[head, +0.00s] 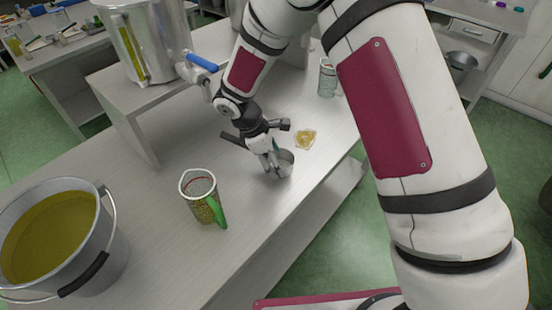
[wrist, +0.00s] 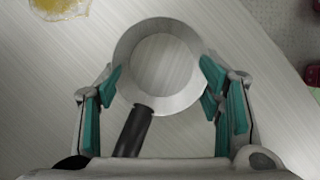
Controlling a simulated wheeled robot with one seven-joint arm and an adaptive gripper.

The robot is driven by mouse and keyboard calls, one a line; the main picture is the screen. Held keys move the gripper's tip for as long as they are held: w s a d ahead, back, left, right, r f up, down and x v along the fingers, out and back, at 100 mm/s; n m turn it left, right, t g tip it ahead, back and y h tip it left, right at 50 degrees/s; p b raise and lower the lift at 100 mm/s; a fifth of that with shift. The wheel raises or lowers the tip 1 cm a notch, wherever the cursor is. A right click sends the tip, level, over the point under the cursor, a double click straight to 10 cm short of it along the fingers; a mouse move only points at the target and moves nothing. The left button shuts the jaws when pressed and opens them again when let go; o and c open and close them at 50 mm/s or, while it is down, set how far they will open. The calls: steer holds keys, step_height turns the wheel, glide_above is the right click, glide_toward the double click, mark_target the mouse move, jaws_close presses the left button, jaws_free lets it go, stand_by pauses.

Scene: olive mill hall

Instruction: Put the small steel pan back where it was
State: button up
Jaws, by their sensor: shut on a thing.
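The small steel pan (head: 285,165) is at my gripper (head: 272,163), near the right edge of the steel table in the head view. In the wrist view the round pan (wrist: 188,98) lies between the teal fingers of my gripper (wrist: 165,95), which are shut on its two sides. Its black handle (wrist: 134,130) points down toward my wrist. The pan's inside looks empty. The fingers partly hide the pan in the head view. I cannot tell whether its bottom touches the table.
A yellow oil puddle (head: 306,139) lies just beyond the pan. A jug with a green handle (head: 201,190) holds olives. A bucket of oil (head: 50,240) stands at the left. A clear glass (head: 327,78) stands farther back. A raised shelf (head: 140,105) carries a steel tank (head: 150,40).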

steer(key=o, duration=1.3)
steer(key=shift+f, duration=0.15)
steer(key=b+v, duration=0.1)
steer(key=v, duration=1.1)
steer(key=shift+r, duration=0.25)
